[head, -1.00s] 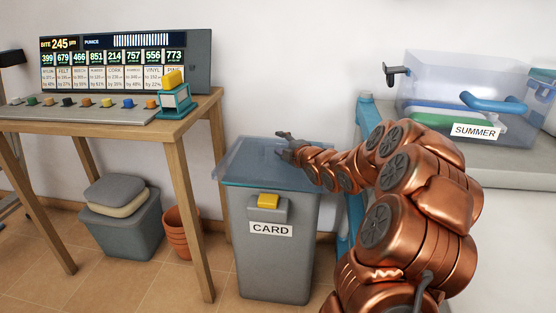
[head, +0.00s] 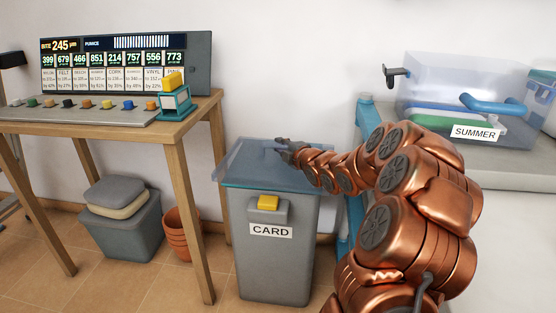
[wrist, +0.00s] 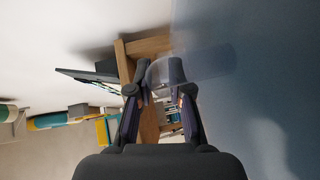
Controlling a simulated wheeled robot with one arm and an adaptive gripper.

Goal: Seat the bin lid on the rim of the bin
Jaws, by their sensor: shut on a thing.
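The bin (head: 272,272) is a grey bin labelled CARD with a yellow tab on its front; it stands upright on the tiled floor. The bin lid (head: 245,172) is a translucent blue sheet over the bin's top, sticking out past its left side. I cannot tell whether it touches the rim all round. My gripper (head: 278,147) is above the lid and shut on its clear handle. In the wrist view, the two fingers (wrist: 162,100) are on either side of the handle (wrist: 165,72), and the lid (wrist: 270,80) fills the right side.
A wooden table (head: 195,112) with a display board (head: 125,62) stands on the left. Under it are a grey tub (head: 125,230) and terracotta pots (head: 180,232). A blue post (head: 366,115) and a shelf with a clear SUMMER box (head: 440,80) stand on the right.

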